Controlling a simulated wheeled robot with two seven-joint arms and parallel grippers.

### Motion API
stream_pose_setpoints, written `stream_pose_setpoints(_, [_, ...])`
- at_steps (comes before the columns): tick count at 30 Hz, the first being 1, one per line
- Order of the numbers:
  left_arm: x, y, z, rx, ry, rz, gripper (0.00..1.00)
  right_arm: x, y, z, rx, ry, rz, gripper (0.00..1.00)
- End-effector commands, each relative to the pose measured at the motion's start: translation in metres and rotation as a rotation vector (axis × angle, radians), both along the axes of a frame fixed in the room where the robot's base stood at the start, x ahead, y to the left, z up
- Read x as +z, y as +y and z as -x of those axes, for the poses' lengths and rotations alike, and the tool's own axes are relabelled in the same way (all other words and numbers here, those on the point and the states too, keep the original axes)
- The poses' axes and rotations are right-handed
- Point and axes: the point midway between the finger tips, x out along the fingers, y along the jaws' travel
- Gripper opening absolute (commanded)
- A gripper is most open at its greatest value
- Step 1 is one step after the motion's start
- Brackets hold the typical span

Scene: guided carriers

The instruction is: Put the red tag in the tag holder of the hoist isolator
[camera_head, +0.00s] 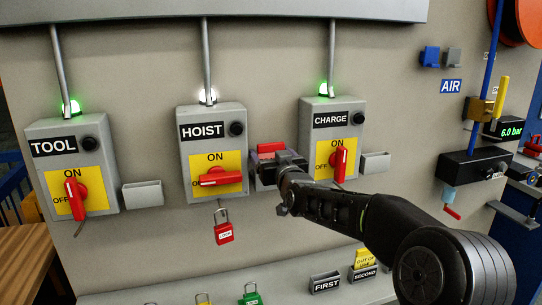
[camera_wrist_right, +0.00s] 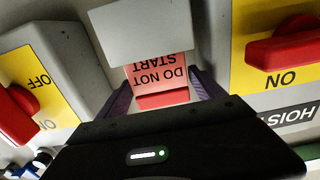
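The red tag (camera_wrist_right: 160,77) reads "DO NOT START". It also shows in the head view (camera_head: 271,147), just right of the HOIST isolator (camera_head: 213,140). In the wrist view, which is turned over, part of the tag is hidden behind the pale grey plate of the tag holder (camera_wrist_right: 152,32), so it sits at least partly in it. In the head view my right gripper (camera_head: 278,168) covers most of this holder. My left gripper is out of view.
The TOOL isolator (camera_head: 72,165) and CHARGE isolator (camera_head: 332,140) flank HOIST, with empty-looking holders (camera_head: 142,194) (camera_head: 375,162) beside them. A red padlock (camera_head: 223,229) hangs below the HOIST switch. A shelf (camera_head: 290,292) below carries padlocks and tag stands.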

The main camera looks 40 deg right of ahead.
Motion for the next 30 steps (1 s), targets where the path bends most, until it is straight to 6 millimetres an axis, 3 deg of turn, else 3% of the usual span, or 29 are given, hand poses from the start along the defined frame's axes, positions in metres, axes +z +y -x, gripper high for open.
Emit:
stream_pose_setpoints(11, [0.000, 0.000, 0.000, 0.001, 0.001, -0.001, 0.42, 0.001, 0.001, 0.005, 0.000, 0.000, 0.000, 0.78])
stream_pose_setpoints(24, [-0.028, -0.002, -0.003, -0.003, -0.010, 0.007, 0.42, 0.000, 0.028, 0.082, -0.001, -0.004, 0.001, 0.78])
stream_pose_setpoints(30, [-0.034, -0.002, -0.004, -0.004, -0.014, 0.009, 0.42, 0.002, 0.037, 0.107, 0.000, -0.002, 0.002, 0.78])
